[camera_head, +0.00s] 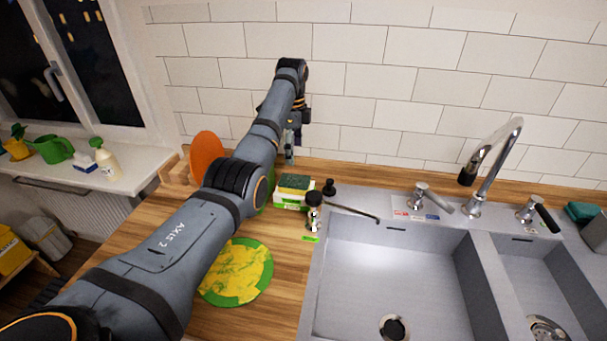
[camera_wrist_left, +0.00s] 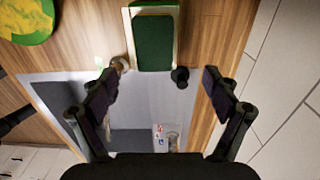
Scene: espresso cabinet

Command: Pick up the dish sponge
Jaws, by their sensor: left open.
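The dish sponge (camera_head: 294,182) has a dark green top and a yellowish lower part. It lies on a white and green holder (camera_head: 290,199) on the wooden counter, left of the sink. In the left wrist view the sponge (camera_wrist_left: 153,42) shows from above inside a pale rim. My left gripper (camera_head: 289,150) is above the counter near the wall, behind the sponge in the head view. In the wrist view its two fingers (camera_wrist_left: 161,78) are spread wide and empty, with the sponge beyond the gap between them. My right gripper is out of view.
A soap dispenser (camera_head: 314,208) and a small black knob (camera_head: 329,187) stand close beside the holder. The double sink (camera_head: 400,250) and tap (camera_head: 490,165) are to the right. A yellow-green plate (camera_head: 240,272) lies in front; an orange disc (camera_head: 207,153) stands at left. The tiled wall is behind.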

